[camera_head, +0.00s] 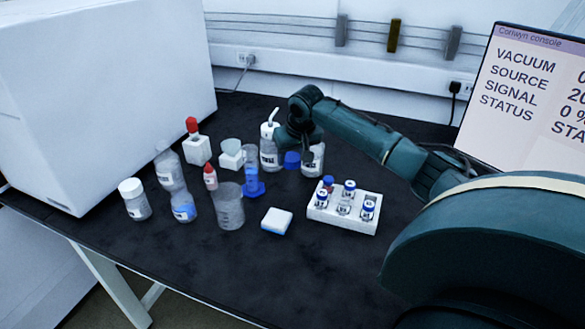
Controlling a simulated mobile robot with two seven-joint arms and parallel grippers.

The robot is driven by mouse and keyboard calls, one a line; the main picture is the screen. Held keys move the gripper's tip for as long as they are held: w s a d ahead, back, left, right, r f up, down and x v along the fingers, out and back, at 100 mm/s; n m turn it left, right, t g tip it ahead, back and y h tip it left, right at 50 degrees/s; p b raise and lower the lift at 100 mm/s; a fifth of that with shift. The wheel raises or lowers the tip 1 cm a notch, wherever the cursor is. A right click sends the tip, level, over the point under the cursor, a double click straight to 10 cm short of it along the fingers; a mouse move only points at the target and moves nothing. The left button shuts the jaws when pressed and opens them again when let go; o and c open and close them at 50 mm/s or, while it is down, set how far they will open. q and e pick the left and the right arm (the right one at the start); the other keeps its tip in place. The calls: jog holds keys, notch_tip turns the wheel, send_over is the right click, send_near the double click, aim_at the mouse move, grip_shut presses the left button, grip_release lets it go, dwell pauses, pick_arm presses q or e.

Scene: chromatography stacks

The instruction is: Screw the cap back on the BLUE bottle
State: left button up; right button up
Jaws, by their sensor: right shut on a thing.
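My right gripper (293,148) reaches in from the right over the back of the table, pointing down. It is shut on a blue cap (291,160), which shows just below the fingers. A small bottle with a blue label (183,208) stands at the left of the table, with no coloured cap visible on it. A clear bottle (314,160) stands just right of the cap, its top partly hidden by my gripper. A bottle with a white pump top (268,154) stands just left of the cap. My left gripper is not in view.
A white-capped bottle (135,200), a clear bottle (169,168), a beaker (229,208) and a blue stand (253,182) crowd the left. A white vial rack (343,213) and a small white-blue box (277,220) stand in front. The front table is clear.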

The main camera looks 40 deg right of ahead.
jog(key=shift+r, duration=1.45)
